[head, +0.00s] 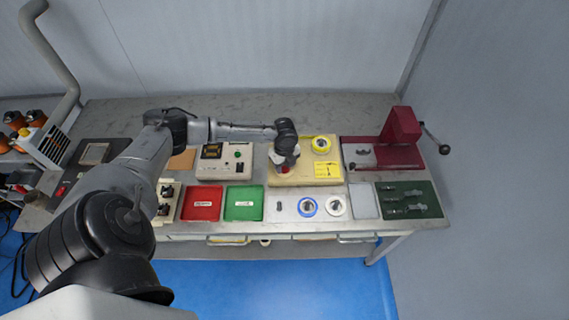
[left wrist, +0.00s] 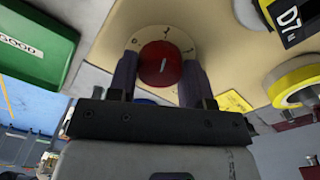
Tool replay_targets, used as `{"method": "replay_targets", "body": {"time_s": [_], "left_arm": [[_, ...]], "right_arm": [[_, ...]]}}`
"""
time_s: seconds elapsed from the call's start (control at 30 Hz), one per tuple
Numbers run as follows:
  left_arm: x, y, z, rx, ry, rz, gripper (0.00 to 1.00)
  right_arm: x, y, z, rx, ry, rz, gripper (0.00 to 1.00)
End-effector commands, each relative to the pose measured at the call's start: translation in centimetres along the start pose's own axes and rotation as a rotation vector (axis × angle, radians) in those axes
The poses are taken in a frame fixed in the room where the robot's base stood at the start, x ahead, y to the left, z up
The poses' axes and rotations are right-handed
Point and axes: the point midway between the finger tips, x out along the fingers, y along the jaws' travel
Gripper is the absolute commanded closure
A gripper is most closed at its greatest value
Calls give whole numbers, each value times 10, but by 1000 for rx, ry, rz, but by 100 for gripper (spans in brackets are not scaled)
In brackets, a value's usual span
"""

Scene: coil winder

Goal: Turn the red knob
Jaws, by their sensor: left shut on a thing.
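The red knob (left wrist: 160,64) sits on a pale round dial plate (left wrist: 178,37) with markings, on the cream-yellow box. In the left wrist view a white line shows on its face. My left gripper (left wrist: 160,78) has a finger on each side of the knob and is shut on it. In the head view the left gripper (head: 285,165) is over the front left part of the cream box (head: 318,174), and only a bit of the red knob (head: 283,170) shows beneath it. My right gripper is not in view.
A yellow ring (head: 321,144) and a yellow label (head: 327,170) are on the box's right side. A grey control unit (head: 224,161) stands left. Red (head: 201,204) and green trays (head: 243,203) lie in front. A dark red crank machine (head: 400,130) stands right.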

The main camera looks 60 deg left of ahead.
Motion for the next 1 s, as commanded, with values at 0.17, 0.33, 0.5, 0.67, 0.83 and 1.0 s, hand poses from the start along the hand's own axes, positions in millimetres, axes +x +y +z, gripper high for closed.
{"method": "replay_targets", "body": {"time_s": [0.17,0.33,0.5,0.67,0.83,1.0], "left_arm": [[-5,0,0,-67,0,1,78],[-6,1,0,-193,2,3,78],[-7,0,0,-354,1,3,78],[-6,0,-1,-506,2,2,78],[-5,0,0,-661,1,3,78],[-4,0,0,-798,1,3,78]], "right_arm": [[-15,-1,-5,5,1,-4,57],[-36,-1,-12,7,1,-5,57],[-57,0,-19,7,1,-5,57],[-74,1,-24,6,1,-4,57],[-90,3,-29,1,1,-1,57],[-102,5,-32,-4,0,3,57]]}}
